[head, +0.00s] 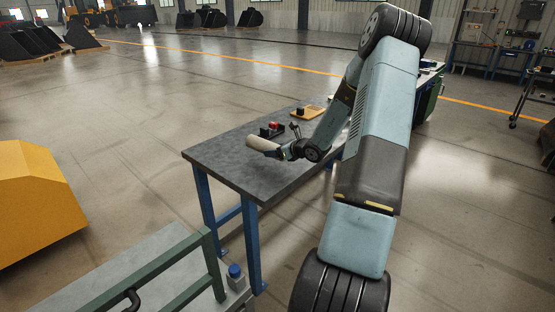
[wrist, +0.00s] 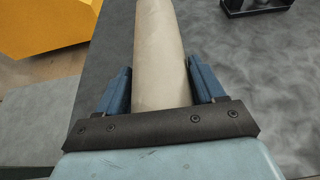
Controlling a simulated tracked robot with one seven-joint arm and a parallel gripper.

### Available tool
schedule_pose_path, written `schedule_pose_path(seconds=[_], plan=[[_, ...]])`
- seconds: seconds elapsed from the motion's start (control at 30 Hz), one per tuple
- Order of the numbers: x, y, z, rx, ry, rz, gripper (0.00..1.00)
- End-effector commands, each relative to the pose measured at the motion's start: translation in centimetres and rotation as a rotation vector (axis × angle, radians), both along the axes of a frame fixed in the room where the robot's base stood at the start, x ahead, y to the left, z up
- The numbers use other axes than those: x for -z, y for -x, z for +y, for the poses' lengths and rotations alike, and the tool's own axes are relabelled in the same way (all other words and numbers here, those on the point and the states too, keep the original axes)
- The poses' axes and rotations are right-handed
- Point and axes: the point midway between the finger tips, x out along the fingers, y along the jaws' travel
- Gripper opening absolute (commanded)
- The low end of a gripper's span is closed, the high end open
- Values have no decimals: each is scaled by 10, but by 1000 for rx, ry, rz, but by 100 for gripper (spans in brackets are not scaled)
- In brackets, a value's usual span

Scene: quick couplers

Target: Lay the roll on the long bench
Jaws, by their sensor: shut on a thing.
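The roll (head: 263,144) is a pale beige cylinder in my gripper (head: 276,153), over the near left part of the long bench (head: 215,157). The bench has a dark grey top and blue legs. In the wrist view the roll (wrist: 160,55) runs away from my gripper (wrist: 160,88) between its two blue fingers, which are shut on it. The bench top (wrist: 255,75) lies below. I cannot tell whether the roll touches the bench top.
A black fixture with a red part (head: 272,128) stands on the bench just behind the roll. A yellow tray (head: 307,112) lies farther back. The bench's left end is bare. A yellow block (head: 38,200) and a green rail (head: 165,265) stand at the left and front.

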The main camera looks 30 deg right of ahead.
Motion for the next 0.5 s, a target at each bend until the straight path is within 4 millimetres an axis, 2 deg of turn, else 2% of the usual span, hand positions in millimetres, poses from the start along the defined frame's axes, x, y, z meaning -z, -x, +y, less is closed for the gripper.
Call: schedule_pose_path(seconds=[0.13, 0.37, 0.5], plan=[[9, -8, -5, 0, 0, -3, 0], [15, -12, -7, 1, 0, -3, 0], [25, -15, -9, 0, -2, -3, 0]])
